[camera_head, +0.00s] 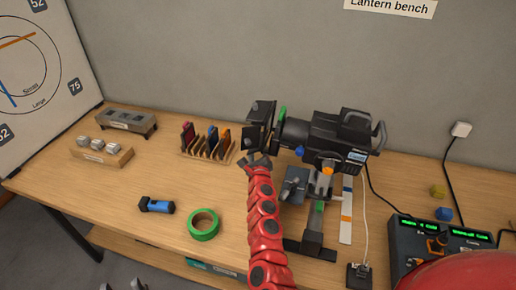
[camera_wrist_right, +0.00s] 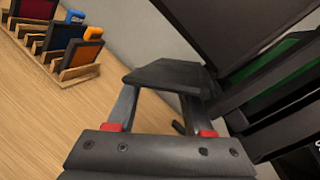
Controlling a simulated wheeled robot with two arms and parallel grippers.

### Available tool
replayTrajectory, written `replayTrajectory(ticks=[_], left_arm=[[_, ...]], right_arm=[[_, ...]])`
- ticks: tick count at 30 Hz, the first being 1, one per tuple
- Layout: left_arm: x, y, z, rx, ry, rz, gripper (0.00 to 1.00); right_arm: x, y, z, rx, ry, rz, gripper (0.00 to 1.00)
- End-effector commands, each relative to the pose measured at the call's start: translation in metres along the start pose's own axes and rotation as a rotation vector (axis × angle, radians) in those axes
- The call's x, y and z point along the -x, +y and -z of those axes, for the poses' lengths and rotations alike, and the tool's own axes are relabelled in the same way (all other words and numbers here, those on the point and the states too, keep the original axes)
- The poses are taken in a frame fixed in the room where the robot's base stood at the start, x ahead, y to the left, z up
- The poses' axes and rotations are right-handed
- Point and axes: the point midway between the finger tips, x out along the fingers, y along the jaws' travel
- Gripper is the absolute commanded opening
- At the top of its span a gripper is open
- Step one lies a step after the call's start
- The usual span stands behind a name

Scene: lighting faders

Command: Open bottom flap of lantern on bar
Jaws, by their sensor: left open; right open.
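The black lantern (camera_head: 325,137) is mounted above a black stand on the bench, its front facing left. Dark flaps (camera_head: 260,115) stand at its front end. My right gripper (camera_head: 257,160), on the red segmented arm, is just below these flaps. In the right wrist view its open fingers (camera_wrist_right: 160,98) reach to a dark flat plate (camera_wrist_right: 168,74), which looks like the bottom flap. I cannot tell whether they touch it. Another large dark panel (camera_wrist_right: 235,35) is above right. My left gripper (camera_head: 123,285) shows only its tips at the bottom edge, away from the lantern.
A rack of coloured frames (camera_head: 208,143) is left of the lantern. Green tape (camera_head: 203,225) and a blue-black cylinder (camera_head: 156,206) lie on the bench (camera_head: 100,185). A fader console (camera_head: 420,245) is at right, near cables. The front left bench is mostly clear.

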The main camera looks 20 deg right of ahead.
Motion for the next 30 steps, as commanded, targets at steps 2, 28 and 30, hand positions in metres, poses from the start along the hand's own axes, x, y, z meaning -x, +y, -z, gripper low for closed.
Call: replayTrajectory(ticks=[2, 28, 30], left_arm=[[0.0, 0.0, 0.0, 0.0, 0.0, 0.0, 0.5], [0.022, 0.001, -0.004, 0.0, 0.0, 0.0, 0.5], [0.033, 0.002, -0.006, 0.0, 0.0, 0.0, 0.5]], right_arm=[[0.0, 0.0, 0.0, 0.0, 0.0, 0.0, 0.52], [-0.001, 0.004, 0.003, -0.067, -0.016, 0.013, 0.0], [-0.001, 0.006, 0.004, -0.102, -0.025, 0.02, 0.0]])
